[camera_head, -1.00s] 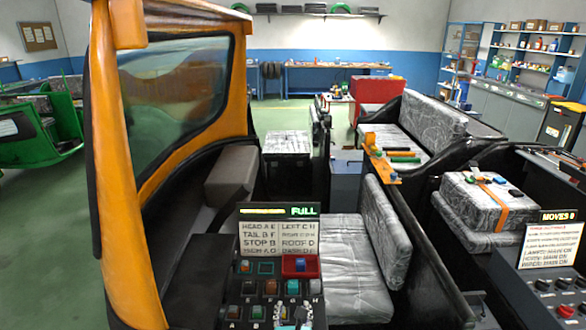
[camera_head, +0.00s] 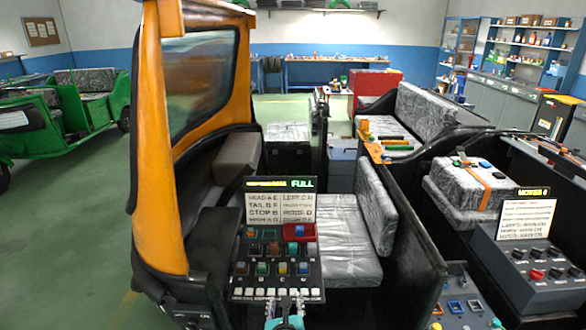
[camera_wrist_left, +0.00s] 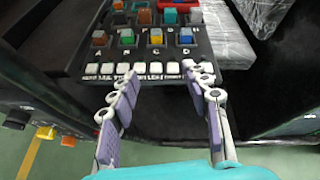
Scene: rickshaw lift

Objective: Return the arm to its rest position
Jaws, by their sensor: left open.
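My left gripper (camera_head: 285,305) is at the bottom middle of the head view, at the near edge of the switch panel (camera_head: 240,268). In the left wrist view its two jointed fingers (camera_wrist_left: 163,82) are spread apart with nothing between them. The fingertips lie near the row of white keys (camera_wrist_left: 140,69) at the panel's front edge; whether they touch is unclear. The panel has several coloured switches and a sign board (camera_head: 281,207) reading FULL behind it. My right gripper is not in view.
The orange-framed rickshaw cab (camera_head: 160,150) stands at left, beside grey seats (camera_head: 345,240). A second control box (camera_head: 545,265) with a sign is at right. A green vehicle (camera_head: 60,115) stands far left. Open green floor (camera_head: 75,235) lies at left.

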